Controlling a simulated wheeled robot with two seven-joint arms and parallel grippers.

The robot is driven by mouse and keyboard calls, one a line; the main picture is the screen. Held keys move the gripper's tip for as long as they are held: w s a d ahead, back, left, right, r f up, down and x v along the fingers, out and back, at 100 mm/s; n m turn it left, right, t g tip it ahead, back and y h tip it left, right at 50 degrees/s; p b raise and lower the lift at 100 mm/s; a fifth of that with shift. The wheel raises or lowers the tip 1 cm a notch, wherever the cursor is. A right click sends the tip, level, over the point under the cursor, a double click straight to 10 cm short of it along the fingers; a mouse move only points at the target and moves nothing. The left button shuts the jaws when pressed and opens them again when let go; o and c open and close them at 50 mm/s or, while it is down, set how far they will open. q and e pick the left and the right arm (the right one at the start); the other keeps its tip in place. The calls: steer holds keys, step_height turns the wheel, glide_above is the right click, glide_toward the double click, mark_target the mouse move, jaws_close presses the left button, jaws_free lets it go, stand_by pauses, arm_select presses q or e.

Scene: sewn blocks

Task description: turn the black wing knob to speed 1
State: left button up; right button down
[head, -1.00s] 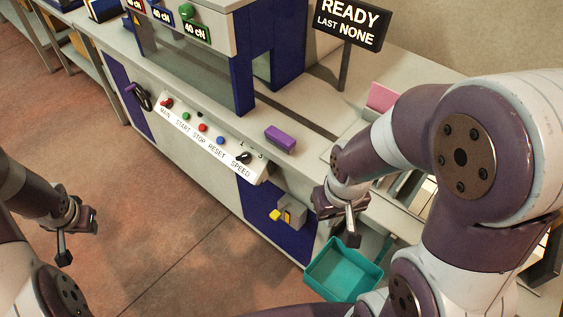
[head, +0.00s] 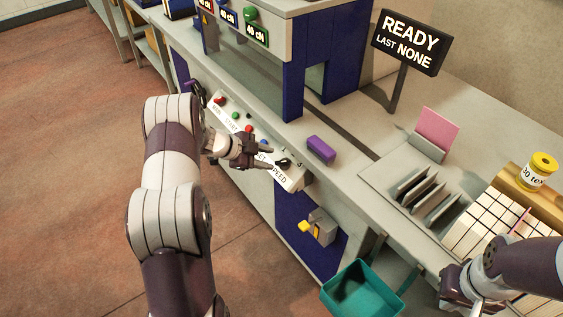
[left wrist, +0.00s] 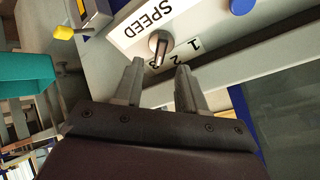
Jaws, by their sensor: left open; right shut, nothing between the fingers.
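The black wing knob (head: 283,163) sits at the SPEED end of the sloped white control panel (head: 291,182). In the left wrist view the knob (left wrist: 160,46) shows close up, beside the SPEED label and the printed speed numbers. Its wing points down the picture, toward the fingers; I cannot tell exactly which number it marks. My left gripper (head: 264,152) is open at the panel, just left of the knob. In the left wrist view its fingertips (left wrist: 160,68) stand either side of the knob's line, just short of it. My right gripper (head: 474,300) is shut and empty at the lower right, partly cut off.
Coloured buttons, among them a green one (head: 235,115), line the panel left of the knob, partly behind my left gripper. A purple block (head: 321,150) lies on the ledge above. A yellow-tipped lever (head: 305,227) and teal bin (head: 347,301) are below.

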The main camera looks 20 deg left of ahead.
mark_target(281, 162)
arm_select(q)
steer(key=x, duration=0.5)
steer(key=shift+w+f, duration=0.1)
steer(key=shift+w, duration=0.05)
jaws_close()
